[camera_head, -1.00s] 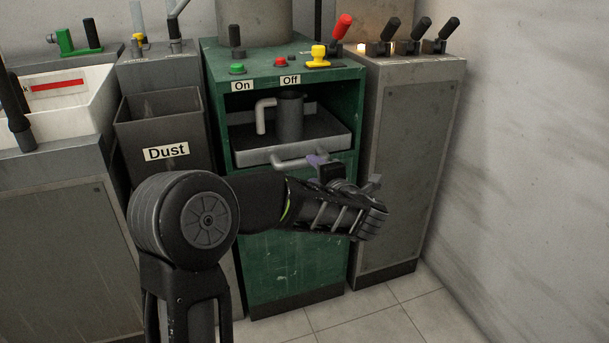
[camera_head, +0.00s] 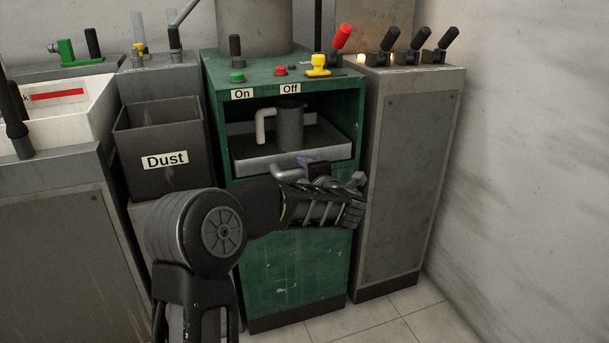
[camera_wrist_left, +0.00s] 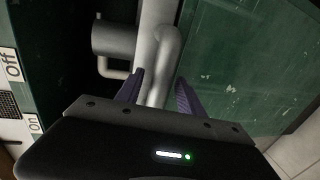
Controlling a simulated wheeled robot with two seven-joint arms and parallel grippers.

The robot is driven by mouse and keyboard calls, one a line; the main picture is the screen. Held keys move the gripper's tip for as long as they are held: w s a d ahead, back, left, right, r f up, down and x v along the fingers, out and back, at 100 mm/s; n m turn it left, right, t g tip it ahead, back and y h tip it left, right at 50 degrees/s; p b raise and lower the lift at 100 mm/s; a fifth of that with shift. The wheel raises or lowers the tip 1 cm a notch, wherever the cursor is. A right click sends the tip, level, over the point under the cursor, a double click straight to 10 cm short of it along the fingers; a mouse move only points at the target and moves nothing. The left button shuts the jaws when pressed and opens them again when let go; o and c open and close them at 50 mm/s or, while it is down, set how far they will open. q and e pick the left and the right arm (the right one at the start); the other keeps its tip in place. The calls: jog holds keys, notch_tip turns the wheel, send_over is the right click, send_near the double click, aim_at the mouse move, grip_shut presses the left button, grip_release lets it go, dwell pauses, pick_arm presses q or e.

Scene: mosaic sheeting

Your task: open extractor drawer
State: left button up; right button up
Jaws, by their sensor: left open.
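The extractor is a green cabinet (camera_head: 300,272) with "On" and "Off" labels. Its drawer is a grey tray (camera_head: 249,165) in the opening below the labels, with a grey mug-like pot (camera_head: 290,124) on it. The drawer's grey bar handle (camera_head: 286,173) sticks out at the front and is partly hidden by my left gripper (camera_head: 308,164). In the left wrist view, the handle (camera_wrist_left: 163,66) runs between the two purple fingers of my left gripper (camera_wrist_left: 158,92), which stand apart. I cannot tell if either finger touches it. My right gripper is not in view.
On the cabinet top are a green button (camera_head: 237,77), a red button (camera_head: 281,71), a yellow knob (camera_head: 318,65) and a red lever (camera_head: 342,37). A dust bin (camera_head: 181,190) stands at left, a grey cabinet (camera_head: 408,180) with black levers at right. Tiled floor (camera_head: 390,318) shows in front.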

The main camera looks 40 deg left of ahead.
pick_arm(q)
jog(key=shift+c, duration=0.6)
grip_shut()
dwell(0.8)
